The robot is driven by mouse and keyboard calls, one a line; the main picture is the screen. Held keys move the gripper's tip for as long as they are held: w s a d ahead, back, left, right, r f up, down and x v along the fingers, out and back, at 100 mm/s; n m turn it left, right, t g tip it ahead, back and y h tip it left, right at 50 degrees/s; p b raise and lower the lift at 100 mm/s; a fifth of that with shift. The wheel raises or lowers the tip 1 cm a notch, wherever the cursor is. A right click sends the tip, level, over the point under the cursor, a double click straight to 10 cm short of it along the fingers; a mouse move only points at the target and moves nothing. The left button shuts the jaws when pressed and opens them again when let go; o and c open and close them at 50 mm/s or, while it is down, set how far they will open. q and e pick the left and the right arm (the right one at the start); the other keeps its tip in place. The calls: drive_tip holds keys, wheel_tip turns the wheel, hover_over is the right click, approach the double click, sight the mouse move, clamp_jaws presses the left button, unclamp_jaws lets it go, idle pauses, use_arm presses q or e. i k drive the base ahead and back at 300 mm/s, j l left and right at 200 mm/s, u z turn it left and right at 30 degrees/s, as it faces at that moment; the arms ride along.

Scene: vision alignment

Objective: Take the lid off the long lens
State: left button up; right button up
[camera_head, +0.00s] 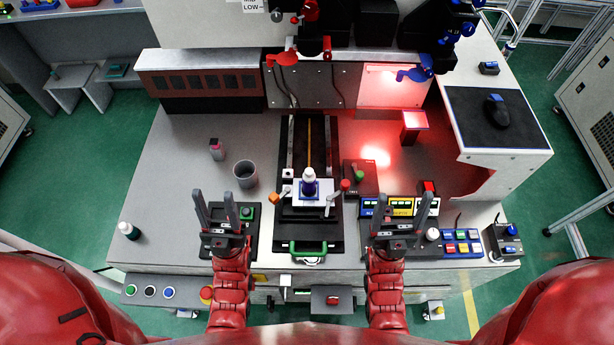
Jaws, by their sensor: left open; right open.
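No part is clearly marked as the long lens or its lid, so I cannot tell which one it is. A black unit with red parts (313,46) hangs over the back middle of the bench. A black unit with blue parts (428,62) hangs to its right. A small blue piece with a white top (309,184) stands upright on a white plate on the black rail stage (310,232). My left gripper (216,208) is open and empty, left of the stage. My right gripper (410,212) is open and empty, right of the stage. Both are apart from these parts.
A grey cup (245,174) and a small pink-and-grey bottle (216,150) stand left of the stage. A yellow-and-blue control box (400,207) and a panel of coloured buttons (461,241) are at the right. A black mouse (497,111) lies on a raised pad. The left bench top is mostly clear.

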sight(309, 175)
drive_tip(key=j+z, duration=0.4)
drive_tip(key=k+j+z, duration=0.1)
drive_tip(key=z, duration=0.25)
drive_tip(key=k+j+z, duration=0.15)
drive_tip(key=j+z, duration=0.25)
